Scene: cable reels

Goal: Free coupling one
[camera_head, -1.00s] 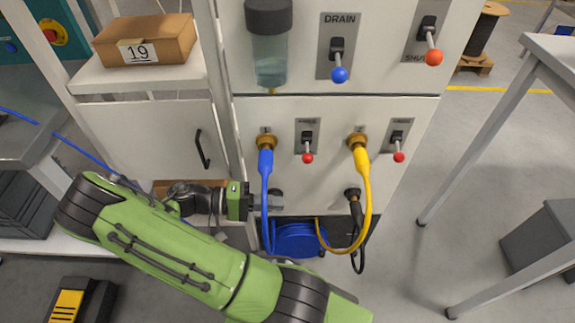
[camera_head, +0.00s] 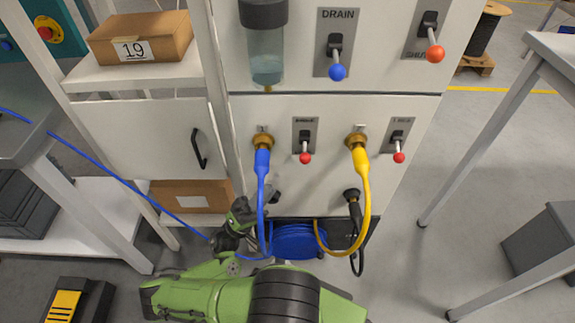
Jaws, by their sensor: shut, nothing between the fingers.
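Coupling one is a brass fitting (camera_head: 263,142) under a plate that seems to read 1, on the white panel. A blue hose (camera_head: 262,185) with a thick blue end is plugged into it and hangs down. A small lever with a red knob (camera_head: 305,158) sits to its right. My gripper (camera_head: 272,197) is low at the panel, below the coupling and beside the blue hose, partly hidden by it. It is shut and holds nothing. Whether it touches the hose I cannot tell.
A yellow hose (camera_head: 365,190) hangs from a second brass fitting, with another red-knobbed lever (camera_head: 399,157). A black plug (camera_head: 353,203) is below it. A blue reel (camera_head: 298,241) lies under the panel. DRAIN (camera_head: 337,72) and shut-off (camera_head: 435,53) levers are above. A shelf with box 19 (camera_head: 140,38) stands left.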

